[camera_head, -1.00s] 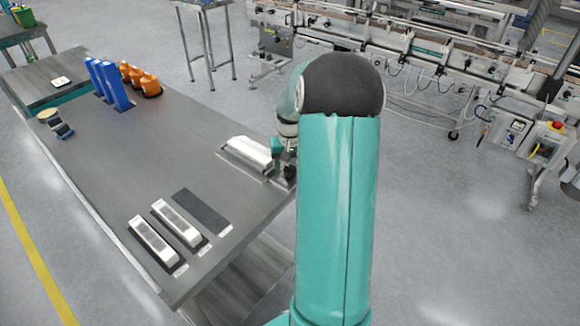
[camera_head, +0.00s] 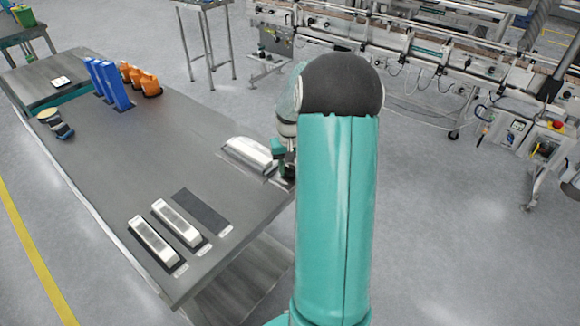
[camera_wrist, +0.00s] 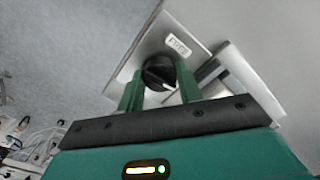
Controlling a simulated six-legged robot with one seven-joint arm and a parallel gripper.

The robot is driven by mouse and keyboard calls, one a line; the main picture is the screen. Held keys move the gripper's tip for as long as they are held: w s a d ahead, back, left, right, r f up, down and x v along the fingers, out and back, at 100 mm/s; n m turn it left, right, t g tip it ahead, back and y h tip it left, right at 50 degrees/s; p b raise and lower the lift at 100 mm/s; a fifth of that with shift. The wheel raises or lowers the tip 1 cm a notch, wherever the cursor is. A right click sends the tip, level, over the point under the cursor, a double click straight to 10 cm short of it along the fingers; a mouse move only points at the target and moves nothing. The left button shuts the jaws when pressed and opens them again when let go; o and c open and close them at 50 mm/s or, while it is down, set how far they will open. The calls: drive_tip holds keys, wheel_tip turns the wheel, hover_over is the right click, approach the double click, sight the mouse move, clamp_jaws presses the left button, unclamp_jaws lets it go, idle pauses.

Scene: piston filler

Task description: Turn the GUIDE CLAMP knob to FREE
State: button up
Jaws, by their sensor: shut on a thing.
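The black knob (camera_wrist: 159,73) with a pale pointer line shows in the wrist view on a light metal plate (camera_wrist: 155,42). A small white label (camera_wrist: 178,46) sits on the plate beyond the knob; its lettering is too small to read surely. My gripper (camera_wrist: 161,80) is shut on the knob, with one green finger on each side of it. In the head view my gripper (camera_head: 284,158) is at the right edge of the grey table, partly behind my own arm, and the knob is hidden there.
A pale, glossy block (camera_head: 248,154) lies on the table (camera_head: 150,150) just left of my gripper. Two white bars (camera_head: 153,240) lie at the near end. A conveyor machine (camera_head: 430,50) stands behind.

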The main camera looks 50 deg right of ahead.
sight(290, 169)
drive_tip(key=n, duration=0.8)
drive_tip(key=shift+n, duration=0.4)
drive_tip(key=n, duration=0.4)
drive_tip(key=shift+r, duration=0.1)
drive_tip(key=shift+n, duration=1.9)
drive_tip(key=shift+w, duration=0.1)
drive_tip(key=o, duration=1)
wheel_tip(290, 169, up, 14)
